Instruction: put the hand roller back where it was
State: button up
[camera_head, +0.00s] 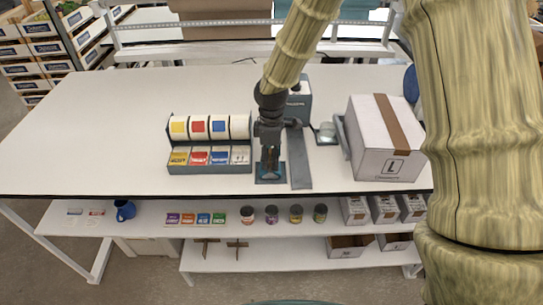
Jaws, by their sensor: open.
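My gripper (270,160) points down over the white worktop, just right of the rack with coloured labels. It is open. A small dark blue-grey base with a teal edge (270,180) lies directly below it. A small orange-brown patch shows between the fingers. I cannot tell whether that patch is part of the hand roller, and I cannot make out the roller clearly elsewhere. My gripper hides much of this spot, and I cannot tell whether it touches anything.
The blue-grey rack (210,168) stands close on the left. A long grey strip (300,160) is close on the right, before a grey device (301,103). A large carton marked L (378,145) stands farther right. The worktop's left side is clear. A shelf below holds jars and small boxes.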

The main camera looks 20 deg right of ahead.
jog(key=shift+r+b, duration=2)
jog(key=shift+r, duration=4.15)
jog(key=shift+f, duration=0.1)
